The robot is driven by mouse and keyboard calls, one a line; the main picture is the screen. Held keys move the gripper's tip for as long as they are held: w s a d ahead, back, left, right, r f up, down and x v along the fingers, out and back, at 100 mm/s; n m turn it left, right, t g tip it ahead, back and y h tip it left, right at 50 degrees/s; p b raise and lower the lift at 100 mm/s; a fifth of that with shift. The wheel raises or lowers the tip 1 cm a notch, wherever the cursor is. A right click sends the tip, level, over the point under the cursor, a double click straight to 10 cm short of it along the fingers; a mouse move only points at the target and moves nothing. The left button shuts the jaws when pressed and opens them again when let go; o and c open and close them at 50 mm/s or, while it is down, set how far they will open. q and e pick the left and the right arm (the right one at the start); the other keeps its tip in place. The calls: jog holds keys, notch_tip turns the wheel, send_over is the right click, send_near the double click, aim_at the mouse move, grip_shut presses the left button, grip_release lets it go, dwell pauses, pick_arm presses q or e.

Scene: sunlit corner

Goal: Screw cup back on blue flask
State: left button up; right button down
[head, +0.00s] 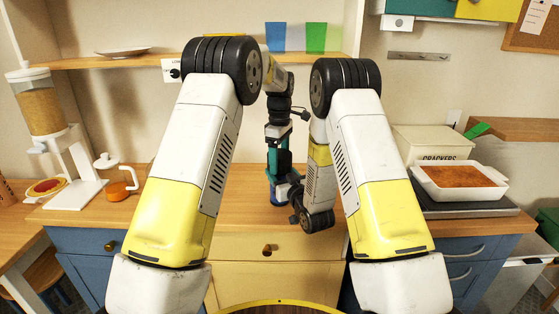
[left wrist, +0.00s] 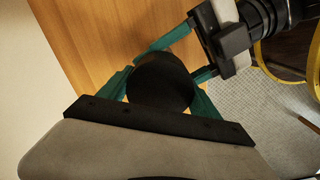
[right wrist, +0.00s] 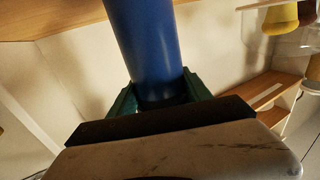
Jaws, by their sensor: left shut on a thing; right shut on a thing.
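The blue flask (head: 274,188) stands upright at the back of the counter, mostly hidden behind my arms in the head view. In the right wrist view its blue body (right wrist: 145,42) extends away from my right gripper (right wrist: 158,98), which is shut on it near a dark band. In the head view my right gripper (head: 288,187) comes in from the right. My left gripper (head: 279,155) points down above it. In the left wrist view it is shut on the black cup (left wrist: 160,82). Whether cup and flask touch is hidden.
A glass jug (head: 121,184) and a cereal dispenser (head: 42,110) stand at left. A white baking dish (head: 460,190) and a crackers box (head: 432,145) are at right. A shelf (head: 140,60) runs behind. The counter (head: 245,221) is clear in front of the flask.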

pick_arm(q)
jog(key=m, duration=1.9)
jog(key=shift+m, duration=0.3)
jog(key=m, duration=0.4)
jog(key=shift+m, duration=0.4)
jog(key=o, duration=1.6)
jog(key=shift+o, duration=0.2)
notch_tip(320, 180, up, 12)
jog(key=shift+f, duration=0.1)
